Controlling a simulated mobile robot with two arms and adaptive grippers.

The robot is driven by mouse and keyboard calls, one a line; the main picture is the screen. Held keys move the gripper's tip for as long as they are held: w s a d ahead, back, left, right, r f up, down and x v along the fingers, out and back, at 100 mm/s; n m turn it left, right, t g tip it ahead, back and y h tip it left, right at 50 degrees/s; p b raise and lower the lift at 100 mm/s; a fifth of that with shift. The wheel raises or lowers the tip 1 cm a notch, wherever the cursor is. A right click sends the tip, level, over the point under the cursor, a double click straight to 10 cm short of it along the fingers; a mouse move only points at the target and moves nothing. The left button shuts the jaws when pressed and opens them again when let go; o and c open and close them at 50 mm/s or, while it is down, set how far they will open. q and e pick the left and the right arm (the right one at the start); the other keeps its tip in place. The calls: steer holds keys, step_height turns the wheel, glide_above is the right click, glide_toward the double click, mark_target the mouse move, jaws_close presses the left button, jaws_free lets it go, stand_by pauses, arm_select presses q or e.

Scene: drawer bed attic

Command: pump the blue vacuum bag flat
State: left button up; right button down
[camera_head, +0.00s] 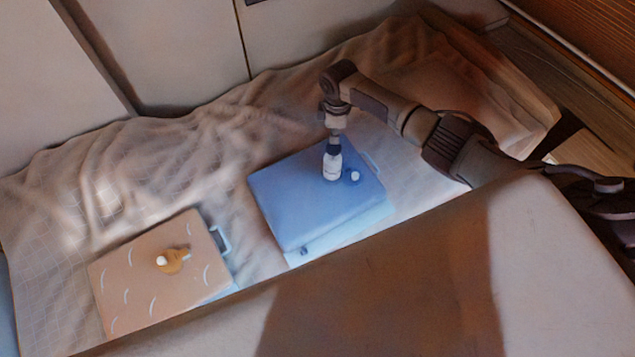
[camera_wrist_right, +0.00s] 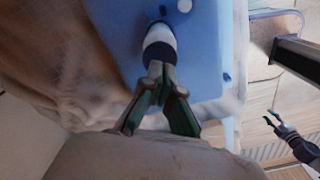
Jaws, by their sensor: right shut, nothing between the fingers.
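The blue vacuum bag (camera_head: 290,205) lies on the bed in the head view, still thick, with a pale strip along its front edge. It also fills the top of the right wrist view (camera_wrist_right: 120,30). A small white pump with a dark top (camera_head: 331,166) stands upright on it; its dark top shows in the wrist view (camera_wrist_right: 158,42). A white cap (camera_head: 354,176) sits beside the pump. My right gripper (camera_head: 335,136) is shut and empty, its tips directly over or touching the pump's top; I cannot tell which. My left gripper (camera_wrist_right: 270,118) is open, away at the right of the wrist view.
A tan patterned bag (camera_head: 130,285) with an orange-brown piece (camera_head: 172,261) on top lies to the left on the rumpled bedding (camera_head: 110,180). A brown board edge (camera_head: 380,290) runs along the front. Pale wall panels (camera_head: 185,50) stand behind.

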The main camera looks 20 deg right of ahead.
mark_target(334, 148)
steer(key=shift+f, duration=0.1)
steer(key=shift+f+b, duration=1.2)
steer(key=shift+f, duration=0.25)
steer(key=shift+f, duration=0.1)
steer(key=shift+f+b, duration=1.55)
steer(key=shift+f, duration=0.3)
step_height(334, 148, up, 6)
steer(key=p, duration=0.5)
steer(key=shift+p, duration=0.4)
steer(key=shift+f, duration=0.1)
